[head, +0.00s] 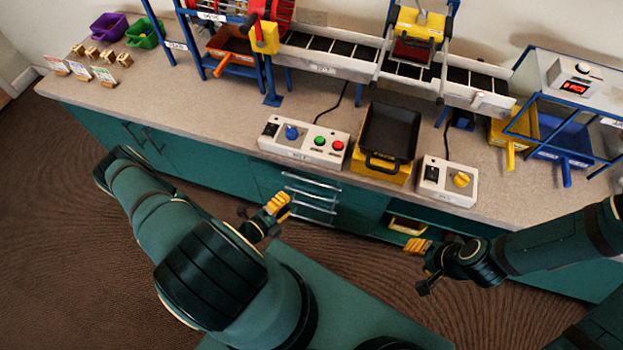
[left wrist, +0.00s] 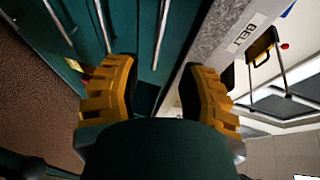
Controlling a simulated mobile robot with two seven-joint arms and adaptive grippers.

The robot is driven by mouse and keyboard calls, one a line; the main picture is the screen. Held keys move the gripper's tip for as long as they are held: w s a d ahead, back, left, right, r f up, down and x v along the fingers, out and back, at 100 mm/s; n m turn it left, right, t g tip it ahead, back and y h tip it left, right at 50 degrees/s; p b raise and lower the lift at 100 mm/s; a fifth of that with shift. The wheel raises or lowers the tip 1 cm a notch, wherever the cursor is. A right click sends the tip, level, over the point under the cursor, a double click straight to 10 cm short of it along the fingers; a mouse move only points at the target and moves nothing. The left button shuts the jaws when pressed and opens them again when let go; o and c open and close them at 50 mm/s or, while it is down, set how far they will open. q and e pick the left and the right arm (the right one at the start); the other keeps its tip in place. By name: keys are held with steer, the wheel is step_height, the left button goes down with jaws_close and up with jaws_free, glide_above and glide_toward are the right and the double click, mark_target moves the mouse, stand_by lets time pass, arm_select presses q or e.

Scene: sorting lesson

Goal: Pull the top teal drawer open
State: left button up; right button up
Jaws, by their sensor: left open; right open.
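A stack of teal drawers (head: 268,179) with several silver bar handles is set in the counter front, and all look shut. The top drawer's handle (head: 312,180) is just below the counter edge. In the left wrist view a bar that looks like this top handle (left wrist: 161,32) lies beyond the gap between my fingertips. My left gripper (head: 277,203) is open and empty, in front of the drawers and left of the handles' middle. It also shows in the left wrist view (left wrist: 158,72). My right gripper (head: 417,247) is open, well to the right of the drawers.
The countertop (head: 215,112) overhangs just above the drawers. A control box (head: 305,142) with a blue knob, a black tray (head: 388,135) and a second control box (head: 447,182) stand near its front edge. A yellow bin (head: 407,226) sits in an open shelf to the right.

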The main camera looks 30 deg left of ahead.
mark_target(311, 181)
arm_select(q)
steer(key=b+x, duration=0.1)
steer(key=x, duration=1.1)
steer(key=shift+w+d, duration=0.15)
steer(key=shift+w, duration=0.1)
jaws_close()
